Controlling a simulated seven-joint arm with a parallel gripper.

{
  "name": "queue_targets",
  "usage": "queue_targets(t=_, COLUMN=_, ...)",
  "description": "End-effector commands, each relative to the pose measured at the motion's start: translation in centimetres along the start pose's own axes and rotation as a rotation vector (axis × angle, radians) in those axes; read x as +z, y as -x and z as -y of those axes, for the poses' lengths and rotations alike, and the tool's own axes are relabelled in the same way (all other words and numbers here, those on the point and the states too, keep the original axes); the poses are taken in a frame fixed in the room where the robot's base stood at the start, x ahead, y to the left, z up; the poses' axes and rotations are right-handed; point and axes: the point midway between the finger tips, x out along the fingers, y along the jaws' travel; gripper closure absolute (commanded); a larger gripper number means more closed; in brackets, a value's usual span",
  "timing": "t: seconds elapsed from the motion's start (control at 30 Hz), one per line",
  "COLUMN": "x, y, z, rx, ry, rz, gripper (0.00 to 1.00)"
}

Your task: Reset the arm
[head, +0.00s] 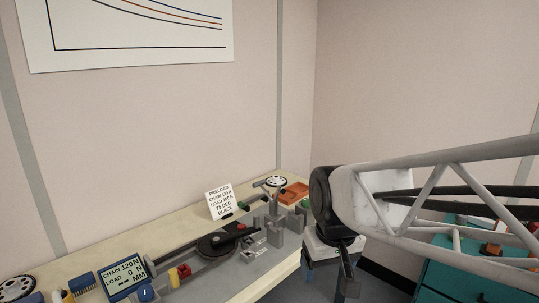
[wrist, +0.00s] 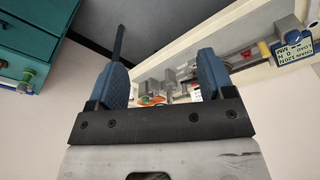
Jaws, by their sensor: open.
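My arm comes in from the right of the head view, and my gripper (head: 328,270) hangs down at its end, right of the bench's edge. In the wrist view, my gripper (wrist: 162,78) shows two blue finger pads spread wide apart, with nothing between them. The bench (head: 75,262) with its test rig shows beyond the fingers, apart from them. The fingertips are partly unclear in the head view.
The bench holds a crank wheel (head: 217,243), a readout (head: 122,277), a white card (head: 219,203), an orange tray (head: 293,192) and grey metal blocks (head: 275,233). A teal cabinet (head: 454,284) stands at right, partly behind my arm. Walls close the back.

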Motion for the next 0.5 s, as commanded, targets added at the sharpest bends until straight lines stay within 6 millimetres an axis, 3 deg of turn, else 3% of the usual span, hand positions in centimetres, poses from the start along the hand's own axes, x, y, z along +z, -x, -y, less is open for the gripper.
queue_targets(t=0.3, x=7.3, y=0.8, z=-3.4, rx=0.031, ry=-0.147, rz=-0.036, gripper=0.25)
queue_targets(t=0.5, x=10.7, y=0.8, z=-4.4, rx=0.045, ry=-0.217, rz=-0.051, gripper=0.25)
